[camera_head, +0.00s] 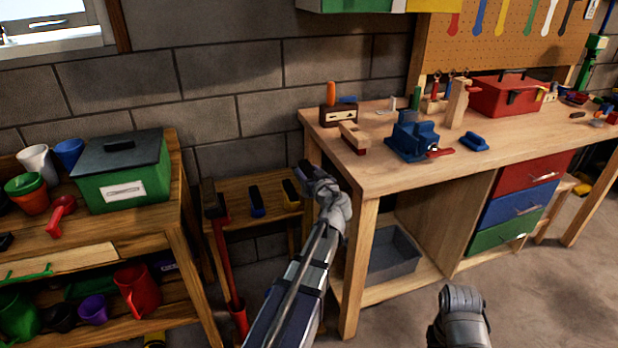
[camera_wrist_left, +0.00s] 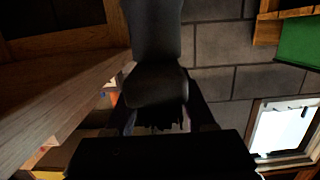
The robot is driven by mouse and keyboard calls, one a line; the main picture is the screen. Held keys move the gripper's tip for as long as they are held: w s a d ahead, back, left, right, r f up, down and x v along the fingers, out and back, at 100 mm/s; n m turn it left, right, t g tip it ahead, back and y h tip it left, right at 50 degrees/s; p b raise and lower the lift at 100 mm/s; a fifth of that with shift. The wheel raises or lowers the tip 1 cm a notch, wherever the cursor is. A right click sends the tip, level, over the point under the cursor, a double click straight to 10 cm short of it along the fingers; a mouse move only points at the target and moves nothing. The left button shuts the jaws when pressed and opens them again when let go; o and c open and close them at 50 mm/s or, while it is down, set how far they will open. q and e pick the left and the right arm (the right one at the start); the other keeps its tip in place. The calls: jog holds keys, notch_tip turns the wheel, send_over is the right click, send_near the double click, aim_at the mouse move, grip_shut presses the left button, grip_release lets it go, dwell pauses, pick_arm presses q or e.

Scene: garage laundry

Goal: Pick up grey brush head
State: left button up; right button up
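My left gripper (camera_head: 312,174) is at the front left corner of the workbench. In the left wrist view a dark grey piece (camera_wrist_left: 156,85) with a jagged, bristle-like edge sits between the dark fingers; it looks like the grey brush head. The fingers appear closed on its sides, though the view is dark and the contact is partly hidden. In the head view the held piece cannot be told clearly from the grey gripper.
A small wooden shelf (camera_head: 238,187) holds a blue-and-black brush (camera_head: 256,201) and a yellow-and-black brush (camera_head: 291,194). A red-handled tool (camera_head: 224,262) leans in front. The workbench (camera_head: 385,181) stands close on the right, with a blue vise (camera_head: 414,139). A green box (camera_head: 122,180) is left.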

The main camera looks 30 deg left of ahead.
pick_arm(q)
grip_shut()
dwell(0.4)
notch_tip(320, 180, up, 10)
jog(key=p, duration=1)
